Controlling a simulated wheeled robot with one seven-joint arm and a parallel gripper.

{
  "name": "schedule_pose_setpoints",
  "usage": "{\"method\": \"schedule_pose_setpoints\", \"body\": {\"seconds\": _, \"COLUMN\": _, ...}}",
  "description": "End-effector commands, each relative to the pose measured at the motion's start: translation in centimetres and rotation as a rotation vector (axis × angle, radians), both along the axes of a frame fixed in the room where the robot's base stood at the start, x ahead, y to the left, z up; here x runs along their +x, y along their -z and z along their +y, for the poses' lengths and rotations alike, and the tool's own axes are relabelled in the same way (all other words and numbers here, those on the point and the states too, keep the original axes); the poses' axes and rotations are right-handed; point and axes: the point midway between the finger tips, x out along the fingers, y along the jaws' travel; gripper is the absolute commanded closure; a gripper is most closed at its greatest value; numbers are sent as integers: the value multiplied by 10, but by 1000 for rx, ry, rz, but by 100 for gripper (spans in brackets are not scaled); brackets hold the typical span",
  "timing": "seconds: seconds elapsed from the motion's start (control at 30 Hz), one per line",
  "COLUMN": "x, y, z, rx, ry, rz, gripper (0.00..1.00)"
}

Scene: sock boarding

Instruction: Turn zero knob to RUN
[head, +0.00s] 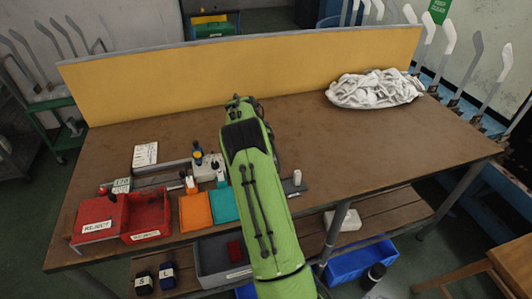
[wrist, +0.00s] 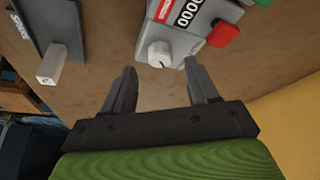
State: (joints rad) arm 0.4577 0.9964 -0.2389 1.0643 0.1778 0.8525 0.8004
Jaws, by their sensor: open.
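The white round knob (wrist: 160,52) sits on a grey counter unit (wrist: 172,32) in the wrist view. A black-and-white number display (wrist: 190,11) reading zeros is beside it. A dark pointer line shows on the knob's face; no RUN marking is readable. My gripper (wrist: 160,70) is open and empty, with its two fingertips apart. In the picture the knob lies just beyond the gap between the fingertips, and I see no contact. In the head view my green arm hides the gripper's fingers and the knob.
A red part (wrist: 223,34) is beside the knob. A grey plate with a white block (wrist: 52,64) stands to the left. On the brown table (head: 330,150) are red trays (head: 100,218), an orange tray (head: 195,212) and a white cloth heap (head: 375,88). A yellow panel (head: 250,65) lines the back.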

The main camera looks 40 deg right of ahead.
Motion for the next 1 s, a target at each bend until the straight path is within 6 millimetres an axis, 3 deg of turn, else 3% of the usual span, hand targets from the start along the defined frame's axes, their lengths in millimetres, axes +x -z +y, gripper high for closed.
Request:
{"method": "schedule_pose_setpoints", "body": {"seconds": 0.03, "x": 0, "y": 12, "z": -4, "rx": 1, "ry": 1, "rz": 2, "gripper": 41}}
{"method": "schedule_pose_setpoints", "body": {"seconds": 0.2, "x": 1, "y": 29, "z": -12, "rx": 1, "ry": -1, "rz": 0, "gripper": 41}}
{"method": "schedule_pose_setpoints", "body": {"seconds": 0.47, "x": 1, "y": 31, "z": -13, "rx": 0, "ry": -1, "rz": -1, "gripper": 41}}
{"method": "schedule_pose_setpoints", "body": {"seconds": 0.83, "x": 1, "y": 31, "z": -13, "rx": 0, "ry": -1, "rz": -1, "gripper": 95}}
{"method": "schedule_pose_setpoints", "body": {"seconds": 1.0, "x": 1, "y": 31, "z": -13, "rx": 0, "ry": -8, "rz": 0, "gripper": 97}}
